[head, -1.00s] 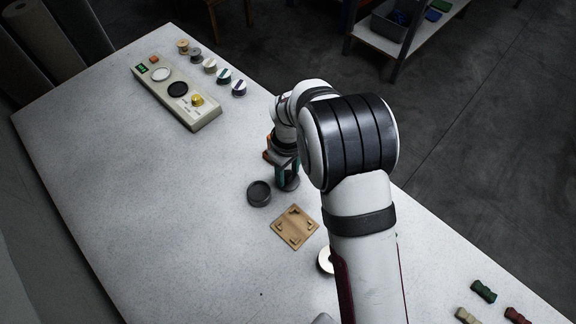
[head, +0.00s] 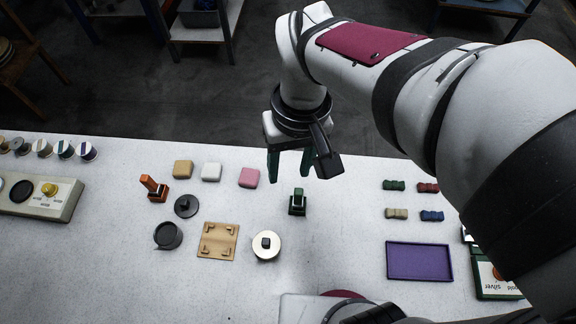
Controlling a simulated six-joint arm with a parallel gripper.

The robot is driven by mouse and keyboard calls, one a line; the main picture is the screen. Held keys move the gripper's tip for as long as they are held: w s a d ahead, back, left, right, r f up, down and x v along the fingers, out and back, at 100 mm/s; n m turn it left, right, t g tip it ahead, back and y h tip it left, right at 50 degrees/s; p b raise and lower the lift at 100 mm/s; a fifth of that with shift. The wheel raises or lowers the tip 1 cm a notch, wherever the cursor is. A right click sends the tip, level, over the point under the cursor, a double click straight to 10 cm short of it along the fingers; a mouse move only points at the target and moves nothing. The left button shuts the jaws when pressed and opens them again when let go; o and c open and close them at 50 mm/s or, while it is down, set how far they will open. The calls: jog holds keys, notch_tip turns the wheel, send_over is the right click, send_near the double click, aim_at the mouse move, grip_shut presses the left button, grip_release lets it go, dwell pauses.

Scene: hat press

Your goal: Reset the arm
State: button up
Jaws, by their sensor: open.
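My gripper (head: 290,172) hangs from my arm above the back part of the table (head: 110,255). Its two green fingers are apart and point down, with nothing visible between them. A small green upright piece on a dark base (head: 298,203) stands on the table just below and right of the fingers in the picture. The gripper looks apart from it.
An orange stamp-like piece (head: 154,188), dark round pieces (head: 186,206), a wooden plate (head: 231,243) and a silver disc (head: 267,255) stand left of centre. A purple tray (head: 419,261) and small colored blocks (head: 394,185) lie right. A control panel (head: 62,205) is far left.

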jog(key=s+d+f+m+y, duration=0.1)
jog(key=s+d+m, duration=0.7)
jog(key=s+m, duration=0.1)
jog(key=shift+s+d+f+m, duration=0.2)
jog(key=shift+s+d+m, duration=0.15)
jog(key=shift+s, duration=0.5)
